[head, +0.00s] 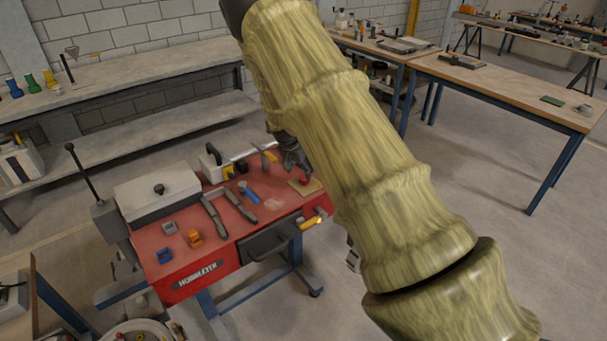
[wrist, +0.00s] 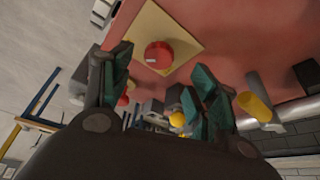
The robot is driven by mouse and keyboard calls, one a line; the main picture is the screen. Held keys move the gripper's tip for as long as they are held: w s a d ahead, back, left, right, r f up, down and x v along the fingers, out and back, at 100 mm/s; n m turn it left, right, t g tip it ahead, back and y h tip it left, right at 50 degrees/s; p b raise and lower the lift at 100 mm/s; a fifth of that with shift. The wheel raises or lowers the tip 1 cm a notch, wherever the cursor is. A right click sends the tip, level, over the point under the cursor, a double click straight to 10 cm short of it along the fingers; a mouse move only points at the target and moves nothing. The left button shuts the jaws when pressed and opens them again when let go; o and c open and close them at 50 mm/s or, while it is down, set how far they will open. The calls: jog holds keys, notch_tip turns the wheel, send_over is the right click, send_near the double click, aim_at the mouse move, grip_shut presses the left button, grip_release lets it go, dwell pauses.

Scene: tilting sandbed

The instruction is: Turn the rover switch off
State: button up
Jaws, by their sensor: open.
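A round red knob (wrist: 158,54) with a small white mark sits on a square yellowish plate (wrist: 178,22) on the red bench top. It looks like the switch, though I cannot read any rover label. In the head view the knob (head: 304,181) is near the right end of the bench top, on its tan plate (head: 314,187). My gripper (wrist: 165,68) is open and empty, its fingers to either side of the knob in the wrist view. In the head view my gripper (head: 294,158) is close to the knob; I cannot tell whether it touches.
The red bench (head: 190,250) holds a blue-handled tool (head: 249,191), an orange block (head: 194,237), a grey fork-shaped piece (head: 230,206) and a white box (head: 158,190). A drawer with a handle (head: 270,241) is on its front. My arm hides the area right of the bench.

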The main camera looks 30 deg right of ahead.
aim_at(304, 178)
jog(key=shift+p+x, duration=0.95)
jog(key=shift+x, duration=1.95)
jog(key=c, duration=1)
